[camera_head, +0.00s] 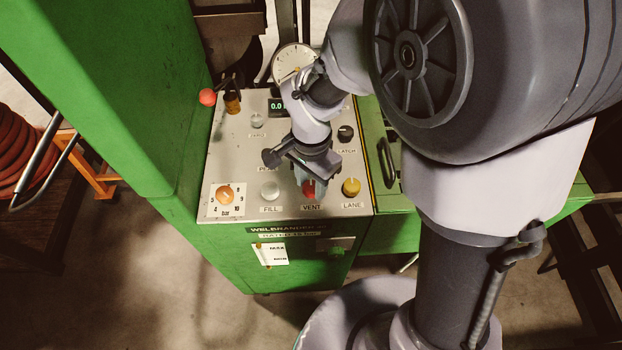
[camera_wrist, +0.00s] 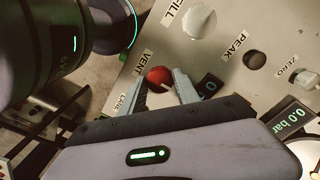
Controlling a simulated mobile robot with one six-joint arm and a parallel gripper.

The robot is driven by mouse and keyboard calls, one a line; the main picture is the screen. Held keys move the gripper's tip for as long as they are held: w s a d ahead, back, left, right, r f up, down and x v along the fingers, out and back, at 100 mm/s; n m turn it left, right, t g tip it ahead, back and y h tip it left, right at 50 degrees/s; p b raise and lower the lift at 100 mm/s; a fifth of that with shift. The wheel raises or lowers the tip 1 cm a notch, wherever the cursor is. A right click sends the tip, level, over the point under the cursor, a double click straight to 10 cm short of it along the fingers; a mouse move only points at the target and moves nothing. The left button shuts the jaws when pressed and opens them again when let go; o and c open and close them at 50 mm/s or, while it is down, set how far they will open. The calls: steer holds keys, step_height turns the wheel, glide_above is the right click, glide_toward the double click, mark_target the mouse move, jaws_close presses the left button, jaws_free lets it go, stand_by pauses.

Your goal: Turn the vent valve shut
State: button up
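The vent valve is a round red knob (camera_head: 309,189) above the VENT label, at the front of the sloped panel between the FILL and LANE knobs. It also shows in the wrist view as a red disc (camera_wrist: 159,77). My gripper (camera_head: 308,180) points down at the knob and partly covers it in the head view. In the wrist view its two grey fingers (camera_wrist: 161,82) are apart, one on each side of the red knob. A small gap seems to show on the right side; contact on the left side cannot be told.
A white FILL knob (camera_head: 270,190) is left of the vent, a yellow LANE knob (camera_head: 351,187) right. A black LATCH knob (camera_head: 345,132) is behind. An orange bar dial (camera_head: 225,195) is front left. The display (camera_wrist: 293,119) reads 0.0 bar. A red-balled lever (camera_head: 207,97) stands back left.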

jaws_close()
steer(key=shift+n, duration=0.3)
steer(key=n+p, duration=0.1)
steer(key=n, duration=0.2)
steer(key=shift+n, duration=0.3)
steer(key=n+p, duration=0.1)
steer(key=n, duration=0.3)
steer(key=shift+n, duration=0.3)
steer(key=n+p, duration=0.1)
steer(key=n, duration=0.3)
steer(key=shift+p, duration=0.4)
steer(key=shift+n+p, duration=0.65)
steer(key=shift+n, duration=1.85)
